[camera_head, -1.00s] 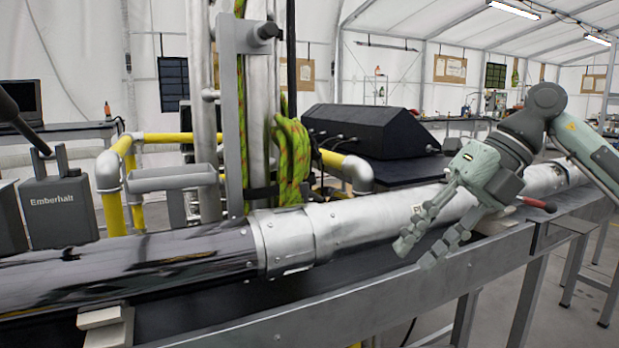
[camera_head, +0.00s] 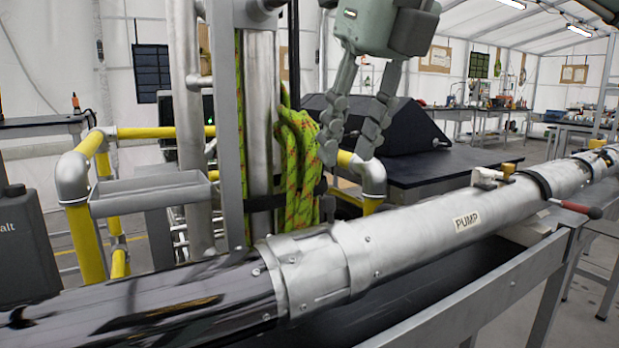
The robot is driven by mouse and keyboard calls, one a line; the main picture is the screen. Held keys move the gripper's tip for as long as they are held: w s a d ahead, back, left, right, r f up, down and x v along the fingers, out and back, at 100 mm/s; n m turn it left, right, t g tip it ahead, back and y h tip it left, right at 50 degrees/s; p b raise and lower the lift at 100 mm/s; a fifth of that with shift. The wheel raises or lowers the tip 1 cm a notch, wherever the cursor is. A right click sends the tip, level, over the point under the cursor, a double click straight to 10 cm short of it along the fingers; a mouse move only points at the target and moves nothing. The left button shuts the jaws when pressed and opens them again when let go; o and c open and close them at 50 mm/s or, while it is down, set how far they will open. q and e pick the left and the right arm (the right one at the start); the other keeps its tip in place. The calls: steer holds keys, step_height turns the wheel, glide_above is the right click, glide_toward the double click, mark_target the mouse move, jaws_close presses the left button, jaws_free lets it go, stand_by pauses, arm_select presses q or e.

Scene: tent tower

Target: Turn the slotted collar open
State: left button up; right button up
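A silver collar (camera_head: 305,272) with slot-like cuts and small screws sits around the joint between the glossy dark tube (camera_head: 150,305) and the silver pipe. The silver pipe (camera_head: 420,238) bears a PUMP label (camera_head: 466,221). My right gripper (camera_head: 346,150) hangs from the top centre, fingers pointing down and spread apart. It is open and empty, above the collar and pipe in the picture and apart from them. Whether the collar is turned cannot be told. My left gripper is not in view.
A green rope (camera_head: 300,165) hangs on the upright column beside the collar. Yellow railing (camera_head: 90,240) and a grey tray (camera_head: 150,192) stand behind the tube. A black sloped case (camera_head: 415,135) sits behind the gripper. A red-handled lever (camera_head: 580,209) sticks out at the right.

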mark_target(332, 197)
steer(key=x, duration=0.6)
steer(key=shift+w+a+f, duration=0.2)
steer(key=shift+w+a, duration=0.05)
steer(key=shift+w, duration=0.05)
steer(key=shift+w+a+f, duration=0.15)
steer(key=shift+w+f, duration=0.05)
steer(key=shift+f, duration=0.3)
steer(key=shift+c, duration=1.2)
jaws_close()
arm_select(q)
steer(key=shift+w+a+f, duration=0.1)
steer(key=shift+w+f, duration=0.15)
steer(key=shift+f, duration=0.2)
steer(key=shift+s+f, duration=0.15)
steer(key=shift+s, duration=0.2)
